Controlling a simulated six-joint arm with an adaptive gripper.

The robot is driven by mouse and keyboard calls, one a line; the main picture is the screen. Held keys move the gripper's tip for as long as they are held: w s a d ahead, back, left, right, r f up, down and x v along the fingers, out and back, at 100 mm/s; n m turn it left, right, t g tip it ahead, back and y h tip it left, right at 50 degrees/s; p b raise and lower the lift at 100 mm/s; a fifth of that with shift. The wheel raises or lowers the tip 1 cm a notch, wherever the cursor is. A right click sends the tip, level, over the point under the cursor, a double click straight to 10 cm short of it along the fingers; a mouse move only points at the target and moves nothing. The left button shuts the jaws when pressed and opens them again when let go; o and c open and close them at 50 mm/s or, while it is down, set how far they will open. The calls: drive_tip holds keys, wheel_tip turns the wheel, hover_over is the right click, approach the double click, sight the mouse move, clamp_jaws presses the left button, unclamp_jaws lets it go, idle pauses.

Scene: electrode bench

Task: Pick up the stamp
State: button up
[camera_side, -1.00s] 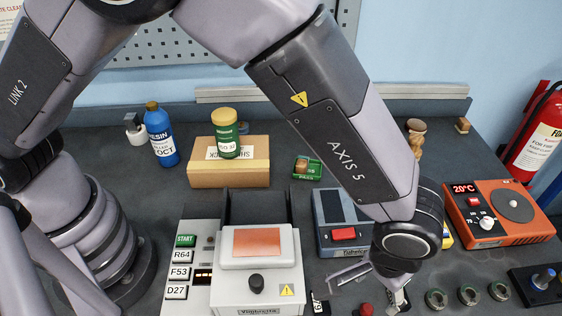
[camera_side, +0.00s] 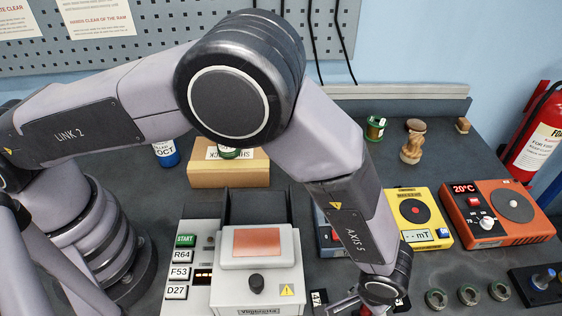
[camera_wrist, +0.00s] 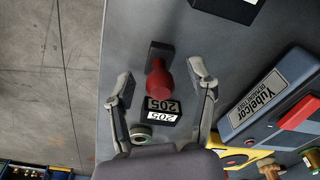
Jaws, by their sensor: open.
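The stamp, with a red rounded handle (camera_wrist: 158,78) and a dark rectangular base, is in the middle of the wrist view. My gripper (camera_wrist: 161,84) is open, with one finger left of the stamp and one right of it. Both fingers appear apart from the handle. In the side view my gripper (camera_side: 362,303) is at the bottom edge and mostly cut off, with a bit of red beside it.
A round green ring (camera_wrist: 140,134) is near the left finger. The bench edge is to the left.

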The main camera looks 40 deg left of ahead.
clamp_jaws()
idle(0.3)
drive_tip(key=shift+r, duration=0.1)
